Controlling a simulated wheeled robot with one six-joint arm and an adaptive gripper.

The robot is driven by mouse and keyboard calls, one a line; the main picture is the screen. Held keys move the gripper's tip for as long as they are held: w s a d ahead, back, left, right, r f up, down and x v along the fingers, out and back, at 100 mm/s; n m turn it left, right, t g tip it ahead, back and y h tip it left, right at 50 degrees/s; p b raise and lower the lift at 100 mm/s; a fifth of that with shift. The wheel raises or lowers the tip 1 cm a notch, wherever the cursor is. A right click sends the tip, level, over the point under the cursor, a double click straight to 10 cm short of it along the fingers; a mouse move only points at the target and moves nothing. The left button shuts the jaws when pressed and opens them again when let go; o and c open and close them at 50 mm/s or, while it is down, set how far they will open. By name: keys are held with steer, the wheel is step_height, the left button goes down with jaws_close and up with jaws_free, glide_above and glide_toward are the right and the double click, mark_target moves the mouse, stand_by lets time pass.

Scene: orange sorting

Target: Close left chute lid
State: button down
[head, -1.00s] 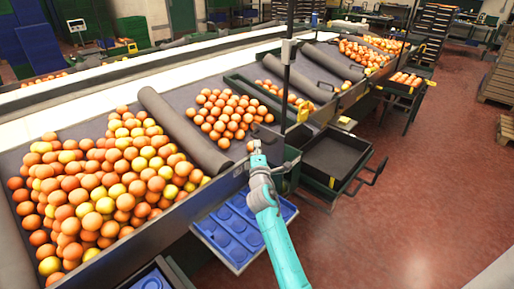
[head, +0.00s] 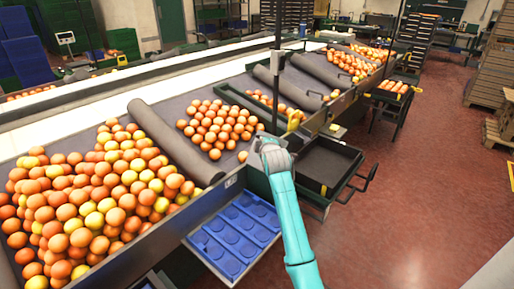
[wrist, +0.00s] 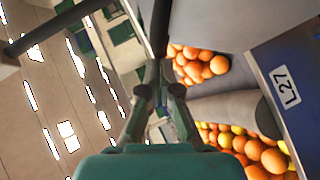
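My gripper (wrist: 158,78) is in the wrist view with its two fingers drawn together and nothing clearly between them. In the head view my wrist hides the fingers, beside the dark post and the near edge of the sorting table (head: 232,182). A black tray-like panel with a handle (head: 325,164) sits right of my wrist, apparently open; I cannot tell whether it is the left chute lid. In the wrist view the dark post (wrist: 160,25) rises just past the fingertips. No contact with a lid shows.
Oranges (head: 95,195) fill the near lane, and more (head: 218,126) lie beyond a grey roller-like divider (head: 175,142). A blue tray (head: 235,235) is below the table edge. A label L27 (wrist: 285,87) marks the table side. The red floor at right is clear.

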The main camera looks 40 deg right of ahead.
steer(key=d+m+y, duration=0.1)
steer(key=d, duration=0.1)
steer(key=d+f+g+y, duration=0.1)
steer(key=d, duration=0.1)
steer(key=d+m+y, duration=0.1)
steer(key=d, duration=0.1)
steer(key=shift+w+f+m+g, duration=0.15)
steer(key=shift+w+m+g, duration=0.15)
steer(key=d+f+m+g+y, duration=0.1)
steer(key=d+f+m+y, duration=0.1)
steer(key=d+f, duration=0.3)
steer(key=shift+w+d+f+y, duration=0.3)
steer(key=shift+w+f+y, duration=0.05)
steer(key=shift+y, duration=0.45)
steer(key=shift+f, duration=0.15)
